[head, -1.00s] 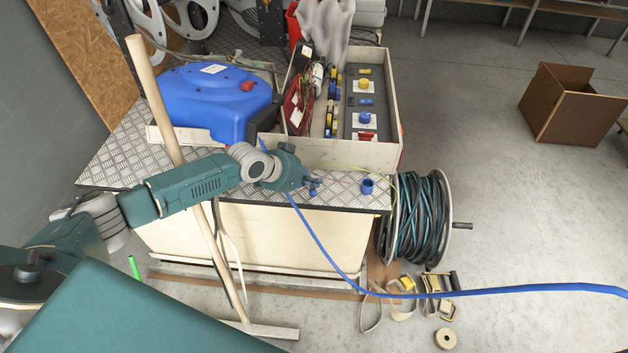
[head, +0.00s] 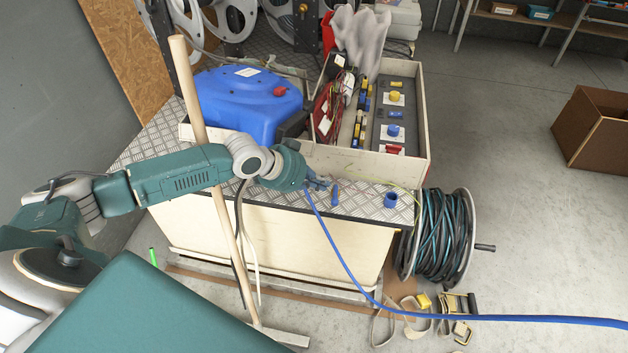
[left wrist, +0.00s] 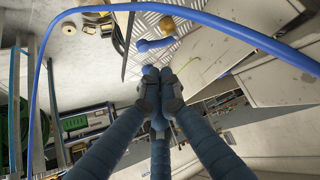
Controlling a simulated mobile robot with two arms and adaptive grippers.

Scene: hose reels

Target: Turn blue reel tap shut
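The blue reel (head: 245,103) is a rounded blue housing on the metal-topped bench, with a red knob (head: 279,91) on top. A blue hose (head: 338,255) runs from near my left gripper down and off to the right; it arcs across the left wrist view (left wrist: 60,40). My left gripper (head: 328,187) is over the bench's front edge, in front of the reel. In the left wrist view its fingers (left wrist: 160,92) converge with small blue parts at their tips; I cannot tell whether they grip these. I cannot make out which part is the tap. My right gripper is not in view.
A blue cup-shaped piece (head: 390,200) stands on the bench (head: 365,200) right of my left gripper. An open box (head: 365,163) of tools stands behind it. A cable drum (head: 438,238) stands at right.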

